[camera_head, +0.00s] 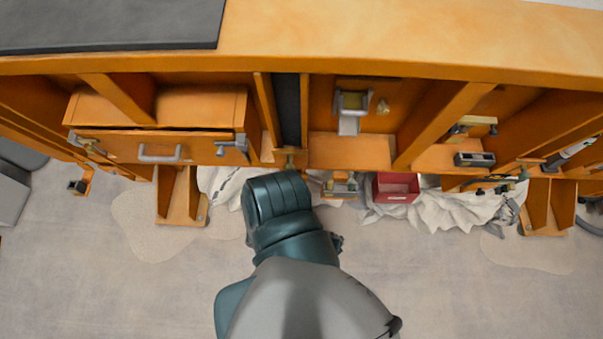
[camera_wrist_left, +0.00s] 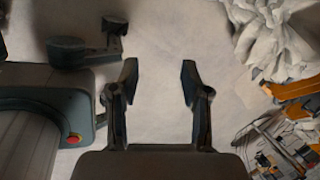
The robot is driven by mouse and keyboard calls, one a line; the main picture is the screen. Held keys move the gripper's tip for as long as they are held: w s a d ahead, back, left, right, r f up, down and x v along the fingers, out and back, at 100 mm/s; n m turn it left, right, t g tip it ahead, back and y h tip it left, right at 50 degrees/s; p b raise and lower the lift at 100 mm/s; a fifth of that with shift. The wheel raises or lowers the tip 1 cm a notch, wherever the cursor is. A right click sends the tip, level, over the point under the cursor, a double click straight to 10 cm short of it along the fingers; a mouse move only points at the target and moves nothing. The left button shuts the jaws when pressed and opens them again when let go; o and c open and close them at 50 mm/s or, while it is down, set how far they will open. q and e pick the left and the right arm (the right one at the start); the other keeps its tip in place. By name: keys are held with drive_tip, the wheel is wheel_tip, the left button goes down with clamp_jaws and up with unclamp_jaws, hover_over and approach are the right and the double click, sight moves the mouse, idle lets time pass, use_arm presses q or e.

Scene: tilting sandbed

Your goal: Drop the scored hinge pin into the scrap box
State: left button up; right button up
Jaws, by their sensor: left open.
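My left gripper (camera_wrist_left: 157,68) is open in the left wrist view, with nothing between its two fingers and pale floor beyond them. I cannot make out its fingers in the head view. A small red open box (camera_head: 397,187), which looks like the scrap box, stands below the bench at centre right in the head view, by a crumpled white cloth. I cannot pick out the scored hinge pin with certainty in either view. My right gripper is not in view.
The orange bench (camera_head: 400,38) spans the head view, with a drawer (camera_head: 120,148) at left and small metal fittings on its front. The white cloth (camera_head: 440,212) lies below it and also shows in the left wrist view (camera_wrist_left: 270,40). The near floor (camera_head: 480,290) is clear.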

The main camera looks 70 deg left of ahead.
use_arm(q)
drive_tip(key=s+d+f+n+g, duration=0.1)
drive_tip(key=s+f+n, duration=0.3)
drive_tip(key=s, duration=0.6)
drive_tip(key=s+d+f+n+g+h, duration=0.1)
drive_tip(key=s+f+n, duration=0.3)
drive_tip(key=s+n, duration=0.5)
drive_tip(key=shift+s+h, duration=0.3)
drive_tip(key=shift+s, duration=0.25)
wheel_tip(320, 180, down, 4)
drive_tip(key=b, duration=0.4)
drive_tip(key=shift+f+b, duration=0.25)
drive_tip(key=shift+b, duration=0.05)
drive_tip(key=shift+c, duration=0.5)
drive_tip(key=shift+s, duration=0.15)
